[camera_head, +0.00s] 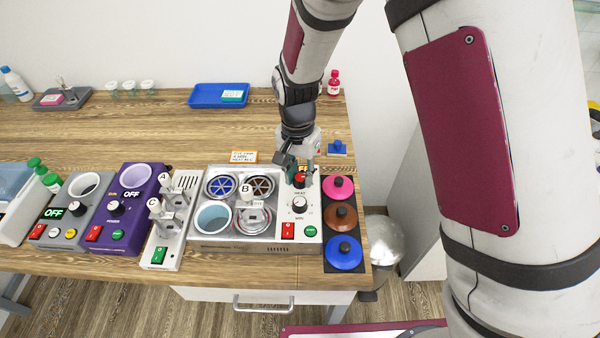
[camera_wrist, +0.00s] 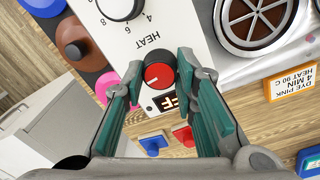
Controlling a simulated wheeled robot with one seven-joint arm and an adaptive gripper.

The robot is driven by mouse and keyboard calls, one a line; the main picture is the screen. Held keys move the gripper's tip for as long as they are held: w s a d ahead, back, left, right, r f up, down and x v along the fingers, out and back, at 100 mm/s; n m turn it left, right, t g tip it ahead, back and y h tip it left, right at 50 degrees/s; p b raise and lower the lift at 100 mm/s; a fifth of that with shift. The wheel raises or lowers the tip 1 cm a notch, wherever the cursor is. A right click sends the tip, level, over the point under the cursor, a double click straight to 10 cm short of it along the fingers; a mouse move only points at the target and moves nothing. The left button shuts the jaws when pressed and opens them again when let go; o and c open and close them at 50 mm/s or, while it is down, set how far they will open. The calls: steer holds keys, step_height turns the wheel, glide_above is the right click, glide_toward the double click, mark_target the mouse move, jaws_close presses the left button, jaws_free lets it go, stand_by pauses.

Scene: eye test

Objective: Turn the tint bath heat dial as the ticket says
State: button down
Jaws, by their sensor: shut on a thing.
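The tint bath machine (camera_head: 262,240) stands on the bench with several round wells. Its heat dial (camera_wrist: 158,76) has a red face, a dark rim and a white mark; the word HEAT is printed beside it. In the head view the red dial (camera_head: 300,180) is partly covered by my gripper (camera_head: 298,163). In the wrist view my gripper (camera_wrist: 160,74) has one finger on each side of the dial, shut on it. A display (camera_wrist: 165,102) by the dial is partly hidden. The ticket (camera_wrist: 292,83) reads DYE PINK, 4 MIN, HEAT 90 C; it also shows in the head view (camera_head: 243,157).
A second, white-faced dial (camera_head: 300,204) sits just below the heat dial, above red (camera_head: 288,230) and green (camera_head: 310,231) buttons. Pink, brown and blue lids (camera_head: 343,252) lie on a dark strip to the right. A blue block (camera_head: 337,148) stands behind.

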mark_target(298, 176)
steer(key=shift+m, duration=0.6)
steer(key=c, duration=1.3)
jaws_free()
steer(key=shift+w+a+r, duration=0.1)
steer(key=shift+r, duration=2.95)
steer(key=shift+w+a+r, duration=0.1)
steer(key=shift+r, duration=2.9)
